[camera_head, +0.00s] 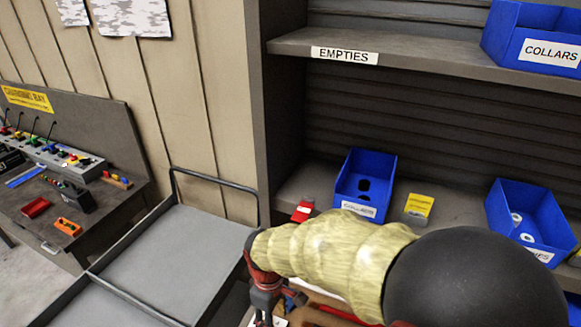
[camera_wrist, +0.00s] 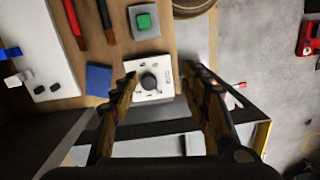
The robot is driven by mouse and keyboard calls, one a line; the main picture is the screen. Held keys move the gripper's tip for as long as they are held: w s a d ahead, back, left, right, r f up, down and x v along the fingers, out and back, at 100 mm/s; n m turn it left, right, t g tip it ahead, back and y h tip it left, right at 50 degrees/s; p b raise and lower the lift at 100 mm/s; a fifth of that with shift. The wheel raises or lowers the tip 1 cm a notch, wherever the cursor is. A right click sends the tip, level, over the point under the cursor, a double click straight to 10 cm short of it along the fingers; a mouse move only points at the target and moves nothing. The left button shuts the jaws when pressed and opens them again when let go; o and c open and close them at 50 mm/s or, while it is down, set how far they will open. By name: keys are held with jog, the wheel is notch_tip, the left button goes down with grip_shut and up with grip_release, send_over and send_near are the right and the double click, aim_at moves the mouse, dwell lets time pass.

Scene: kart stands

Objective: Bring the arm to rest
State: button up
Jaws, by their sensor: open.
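My arm (camera_head: 335,255), in a pale yellow sleeve, crosses the lower right of the head view. Below the fingers are a wooden surface (camera_wrist: 168,38) and a white plate with a dark round knob (camera_wrist: 149,82). I cannot tell how far the fingers are above it.
A grey flat cart (camera_head: 165,260) stands left of the arm. A shelf (camera_head: 420,60) labelled EMPTIES and blue bins (camera_head: 365,180) stand behind it. A charging bench (camera_head: 60,190) is at far left. In the wrist view, a green button box (camera_wrist: 144,21) and blue square (camera_wrist: 98,80) lie nearby.

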jog(key=s+d+r+m+t+b, duration=0.2)
jog(key=s+d+r+m, duration=0.1)
jog(key=d, duration=0.4)
jog(key=s+d+r+m+t+b, duration=0.2)
jog(key=d+r+m, duration=0.3)
jog(key=d, duration=0.3)
jog(key=s+d+r+m+t+b, duration=0.2)
jog(key=s+d+r+m+b, duration=0.2)
jog(key=d, duration=0.4)
jog(key=shift+v, duration=0.9)
jog(key=shift+d, duration=0.2)
